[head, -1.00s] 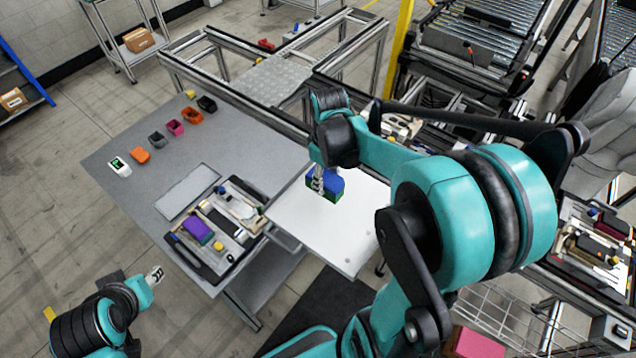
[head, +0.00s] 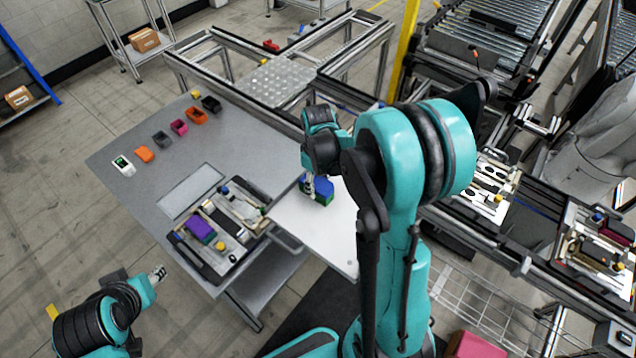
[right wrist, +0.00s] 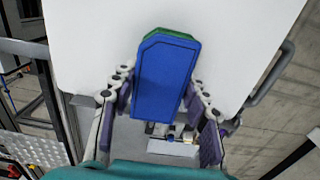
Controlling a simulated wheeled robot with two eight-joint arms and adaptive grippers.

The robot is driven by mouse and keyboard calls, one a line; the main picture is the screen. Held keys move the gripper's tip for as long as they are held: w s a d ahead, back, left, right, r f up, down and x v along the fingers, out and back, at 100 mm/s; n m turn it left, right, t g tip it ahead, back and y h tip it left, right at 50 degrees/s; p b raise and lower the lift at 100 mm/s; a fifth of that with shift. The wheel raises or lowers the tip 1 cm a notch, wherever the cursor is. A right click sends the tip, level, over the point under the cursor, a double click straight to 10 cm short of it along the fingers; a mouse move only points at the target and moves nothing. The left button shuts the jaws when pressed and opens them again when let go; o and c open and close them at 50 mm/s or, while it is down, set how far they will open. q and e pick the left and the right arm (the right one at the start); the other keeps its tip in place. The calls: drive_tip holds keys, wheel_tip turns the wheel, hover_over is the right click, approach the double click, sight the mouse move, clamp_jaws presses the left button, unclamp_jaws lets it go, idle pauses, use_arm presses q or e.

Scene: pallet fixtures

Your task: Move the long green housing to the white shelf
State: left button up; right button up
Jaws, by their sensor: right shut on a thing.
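The long green housing (head: 325,198) has a blue upper part and a green lower part. It is over the far end of the white shelf (head: 312,232) in the head view. My right gripper (head: 311,186) is shut on it from above. In the right wrist view the blue face of the housing (right wrist: 165,78) fills the space between the fingers, with a green edge at its far end. I cannot tell whether its underside touches the shelf. My left gripper (head: 157,273) is off the table's near left side, holding nothing visible; its finger gap is too small to judge.
A grey table (head: 130,180) adjoins the shelf on the left. It carries a tray (head: 184,246) with a purple block (head: 199,228) and other parts, a flat grey plate (head: 190,191), and a row of small coloured bins. The shelf's near part is clear.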

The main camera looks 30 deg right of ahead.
drive_tip(key=o, duration=0.8)
drive_tip(key=shift+f, duration=0.2)
drive_tip(key=o, duration=0.4)
drive_tip(key=shift+o, duration=0.2)
drive_tip(key=shift+r, duration=0.2)
drive_tip(key=shift+r, duration=0.3)
wheel_tip(320, 180, up, 11)
drive_tip(key=p, duration=0.1)
drive_tip(key=s+a+r+m+t, duration=0.2)
drive_tip(key=s+a+m+t, duration=0.2)
drive_tip(key=s+a+t, duration=0.3)
drive_tip(key=shift+s+a+r+m, duration=0.3)
drive_tip(key=shift+s+a, duration=1.35)
drive_tip(key=shift+s, duration=0.7)
